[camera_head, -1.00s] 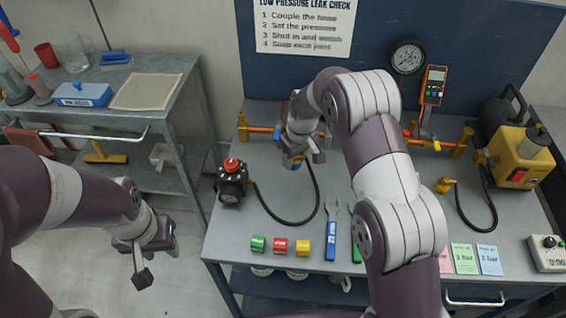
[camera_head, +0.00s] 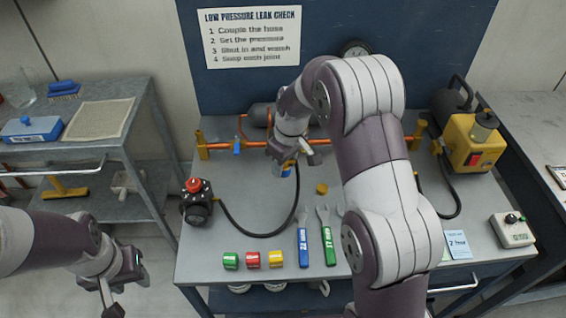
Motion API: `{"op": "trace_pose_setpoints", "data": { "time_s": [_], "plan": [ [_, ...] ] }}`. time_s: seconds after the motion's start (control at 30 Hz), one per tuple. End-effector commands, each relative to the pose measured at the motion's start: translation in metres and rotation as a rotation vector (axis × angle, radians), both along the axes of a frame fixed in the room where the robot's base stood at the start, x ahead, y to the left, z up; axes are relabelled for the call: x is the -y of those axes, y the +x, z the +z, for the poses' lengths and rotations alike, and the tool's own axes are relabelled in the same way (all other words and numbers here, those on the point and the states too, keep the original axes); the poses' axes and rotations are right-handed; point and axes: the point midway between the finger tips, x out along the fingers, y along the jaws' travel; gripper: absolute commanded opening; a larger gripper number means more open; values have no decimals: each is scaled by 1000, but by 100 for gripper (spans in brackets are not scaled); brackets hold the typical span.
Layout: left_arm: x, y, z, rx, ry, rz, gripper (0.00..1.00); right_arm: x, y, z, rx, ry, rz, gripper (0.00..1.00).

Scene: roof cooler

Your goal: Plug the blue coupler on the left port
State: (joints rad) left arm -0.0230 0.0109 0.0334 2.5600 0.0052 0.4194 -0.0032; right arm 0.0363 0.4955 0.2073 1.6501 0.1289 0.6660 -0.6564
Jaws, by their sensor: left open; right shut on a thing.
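My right gripper (camera_head: 297,161) is shut on the blue coupler (camera_head: 287,171), above the middle of the bench. The coupler is partly covered by the fingers and is at the end of a black hose (camera_head: 255,234) from the black regulator with a red knob (camera_head: 197,203). The orange pipe (camera_head: 218,145) runs behind the gripper, with a blue fitting (camera_head: 237,146) on its left part. The coupler looks apart from the pipe. My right arm hides much of the pipe, so I cannot tell which port is nearest. My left gripper (camera_head: 112,296) is open and empty, left of the bench, near the lower picture edge.
A yellow piece (camera_head: 321,188) lies right of the gripper. A yellow pump (camera_head: 472,145) stands at the right.

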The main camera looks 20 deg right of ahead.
Motion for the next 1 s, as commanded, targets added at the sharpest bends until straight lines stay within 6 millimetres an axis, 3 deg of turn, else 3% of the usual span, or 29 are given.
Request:
{"op": "trace_pose_setpoints", "data": {
  "time_s": [0.03, 0.13, 0.47, 1.0],
  "plan": [
    [0, 0, 12, 0, 0, 0, 43, 0, 0, 12, 1, 0, 0, 6],
    [0, 0, 20, 0, 0, 0, 43, 0, 0, 22, 1, 0, 0, 6],
    [0, 0, 20, 0, 0, 0, 43, -1, 1, 22, 1, 0, -1, 6],
    [0, 0, 48, 0, 0, 0, 43, -35, 46, 24, 1, 0, -142, 6]
  ]
}}
